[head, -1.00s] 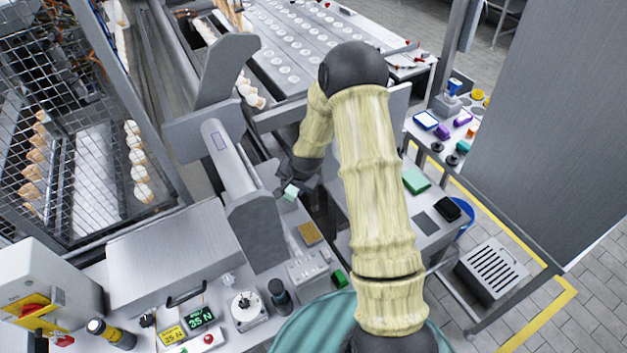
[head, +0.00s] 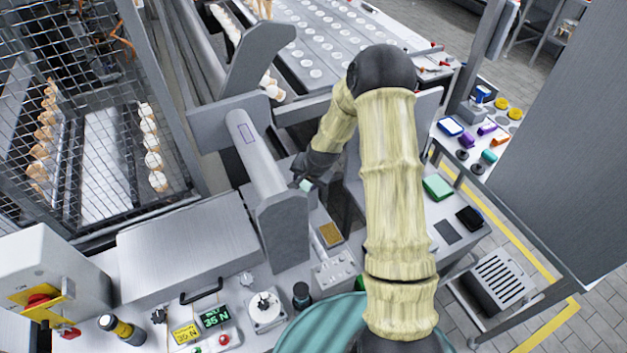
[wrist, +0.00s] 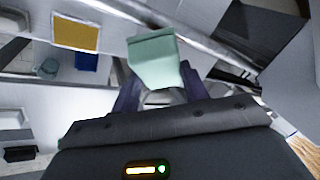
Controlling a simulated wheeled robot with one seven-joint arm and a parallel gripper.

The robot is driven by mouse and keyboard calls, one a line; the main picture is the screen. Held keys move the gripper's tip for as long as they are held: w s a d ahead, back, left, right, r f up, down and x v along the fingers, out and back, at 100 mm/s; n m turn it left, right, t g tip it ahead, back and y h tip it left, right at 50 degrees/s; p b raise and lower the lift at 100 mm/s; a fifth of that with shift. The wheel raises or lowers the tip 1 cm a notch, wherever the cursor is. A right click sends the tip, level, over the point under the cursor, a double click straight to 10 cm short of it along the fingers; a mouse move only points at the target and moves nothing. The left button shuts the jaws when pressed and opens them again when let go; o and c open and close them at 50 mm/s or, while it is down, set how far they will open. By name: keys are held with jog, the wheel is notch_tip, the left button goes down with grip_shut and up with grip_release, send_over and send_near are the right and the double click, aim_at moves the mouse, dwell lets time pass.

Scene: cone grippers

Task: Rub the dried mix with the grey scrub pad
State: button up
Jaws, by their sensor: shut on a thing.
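My gripper (head: 309,182) is shut on a pale mint-green block (wrist: 153,60), which also shows small in the head view (head: 305,186). The block sticks out beyond the dark fingers in the wrist view. It is beside the grey roller-like cylinder (head: 255,155), on its right; I cannot tell whether they touch. I cannot tell whether a grey scrub face is on the block's hidden side. A dark grey flat square (head: 446,232) lies on the right-hand bench. I cannot make out the dried mix clearly.
An ochre panel (head: 329,234) lies on the bench below my gripper, also in the wrist view (wrist: 76,34). A green block (head: 437,187) and a black block (head: 469,218) are on the right bench. A large grey end plate (head: 283,235) stands close left of the gripper.

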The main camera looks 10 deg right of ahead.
jog(key=shift+w+a, duration=0.2)
jog(key=shift+a, duration=0.7)
jog(key=shift+w+a+r, duration=0.15)
jog(key=shift+w+r, duration=0.1)
jog(key=shift+w, duration=0.75)
jog(key=shift+w+a+r, duration=0.1)
jog(key=shift+w+a, duration=0.1)
jog(key=shift+w, duration=0.65)
jog(key=shift+w+a, duration=0.15)
jog(key=shift+w, duration=0.65)
jog(key=shift+w+r+b, duration=0.1)
jog(key=shift+b, duration=0.2)
